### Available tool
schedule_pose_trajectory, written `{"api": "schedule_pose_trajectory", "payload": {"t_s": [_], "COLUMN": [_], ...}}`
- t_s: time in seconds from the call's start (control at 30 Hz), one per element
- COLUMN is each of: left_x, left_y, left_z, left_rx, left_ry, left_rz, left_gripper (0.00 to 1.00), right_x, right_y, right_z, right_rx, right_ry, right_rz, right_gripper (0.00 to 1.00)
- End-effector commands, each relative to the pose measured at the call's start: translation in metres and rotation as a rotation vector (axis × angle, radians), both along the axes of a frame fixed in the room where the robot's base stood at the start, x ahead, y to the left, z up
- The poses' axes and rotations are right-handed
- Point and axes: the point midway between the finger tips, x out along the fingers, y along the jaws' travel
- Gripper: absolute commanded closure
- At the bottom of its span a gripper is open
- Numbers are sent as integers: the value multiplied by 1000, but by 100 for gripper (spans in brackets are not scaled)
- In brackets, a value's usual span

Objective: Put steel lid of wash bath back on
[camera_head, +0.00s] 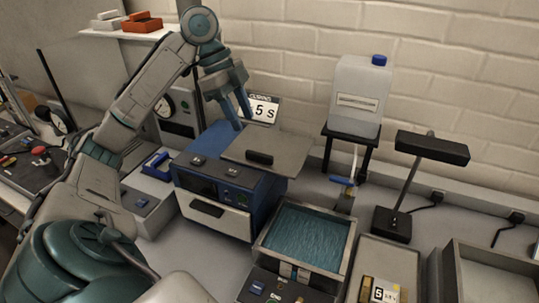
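The steel lid (283,153), a flat grey plate with a black handle (259,158), lies over the top of a blue instrument (188,168), overhanging its right side. The wash bath (263,237) is a square, open-topped steel tank at lower centre with rippled blue-green water (308,236) in it. My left gripper (243,122) is above and behind the lid's left part, pointing down. Its two blue fingers look apart with nothing between them. It appears clear of the handle. My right gripper is not in view.
A white jug with a blue cap (358,97) stands on a black stand behind the bath. A black lamp (432,148) is at right. A display sign (264,108) stands behind the lid. An open grey tray (452,275) and a numbered block (382,291) are at lower right.

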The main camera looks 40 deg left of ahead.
Motion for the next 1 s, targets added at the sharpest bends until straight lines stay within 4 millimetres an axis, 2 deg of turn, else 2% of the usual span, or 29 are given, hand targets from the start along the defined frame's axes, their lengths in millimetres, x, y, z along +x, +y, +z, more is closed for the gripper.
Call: {"api": "schedule_pose_trajectory", "payload": {"t_s": [0.2,0.47,0.73,1.0], "left_x": [4,7,15,16], "left_y": [-12,-19,-30,-33], "left_z": [-30,-48,-82,-92], "left_rx": [1,-1,-1,1], "left_ry": [3,2,4,-1], "left_rz": [-1,-1,-2,-1], "left_gripper": [61,61,61,61], "right_x": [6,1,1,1], "right_y": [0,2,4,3], "right_z": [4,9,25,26], "right_rx": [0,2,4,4], "right_ry": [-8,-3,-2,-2], "right_rz": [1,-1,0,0], "right_gripper": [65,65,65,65]}}
